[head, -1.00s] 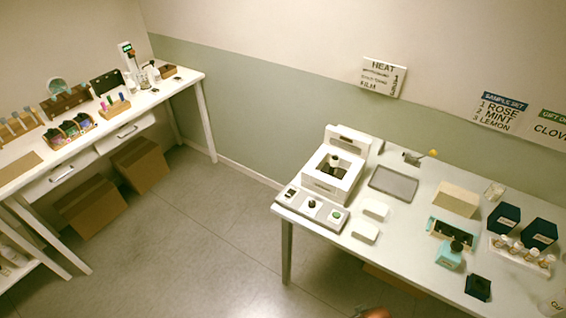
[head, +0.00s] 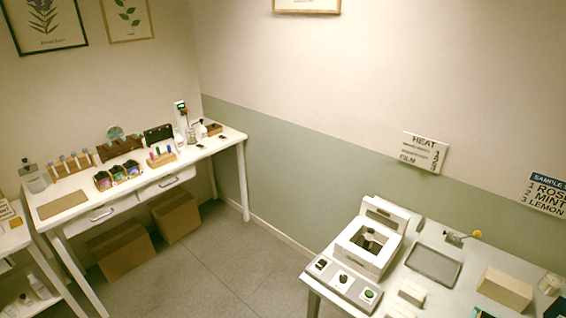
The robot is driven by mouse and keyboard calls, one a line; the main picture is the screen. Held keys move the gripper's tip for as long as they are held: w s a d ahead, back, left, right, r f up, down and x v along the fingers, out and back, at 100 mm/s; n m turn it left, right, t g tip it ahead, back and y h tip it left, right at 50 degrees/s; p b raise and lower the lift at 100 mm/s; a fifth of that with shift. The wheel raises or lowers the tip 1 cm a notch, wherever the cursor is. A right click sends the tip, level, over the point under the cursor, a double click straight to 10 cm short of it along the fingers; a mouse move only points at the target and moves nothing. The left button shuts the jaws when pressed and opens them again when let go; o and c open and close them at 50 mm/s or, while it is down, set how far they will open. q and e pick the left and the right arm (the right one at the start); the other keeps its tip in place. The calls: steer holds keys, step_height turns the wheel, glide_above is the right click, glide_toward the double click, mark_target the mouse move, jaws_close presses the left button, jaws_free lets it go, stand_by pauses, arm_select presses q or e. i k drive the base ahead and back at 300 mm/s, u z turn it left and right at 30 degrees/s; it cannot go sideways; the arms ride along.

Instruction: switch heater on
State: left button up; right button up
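A white boxy machine (head: 370,246) with a square opening and a dark piece inside stands at the left end of the right-hand table; it looks like the heater. A control strip (head: 343,283) lies along its front. The strip carries a dark switch (head: 321,264) at the left, a black knob (head: 343,279) in the middle and a green button (head: 369,294) at the right. I cannot tell whether it is on or off. A wall sign (head: 424,152) reading HEAT and FILM hangs above. Neither of my grippers is in view.
A grey tray (head: 433,265) and a beige block (head: 504,290) share the right-hand table (head: 462,290). The left-hand table (head: 80,183) holds several bottles and racks. Cardboard boxes (head: 121,250) stand under it. The floor (head: 215,275) between the tables is clear.

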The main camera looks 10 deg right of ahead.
mark_target(322, 263)
steer(key=k, duration=0.5)
steer(key=z, duration=1.2)
steer(key=i, duration=0.65)
steer(key=u, duration=1.3)
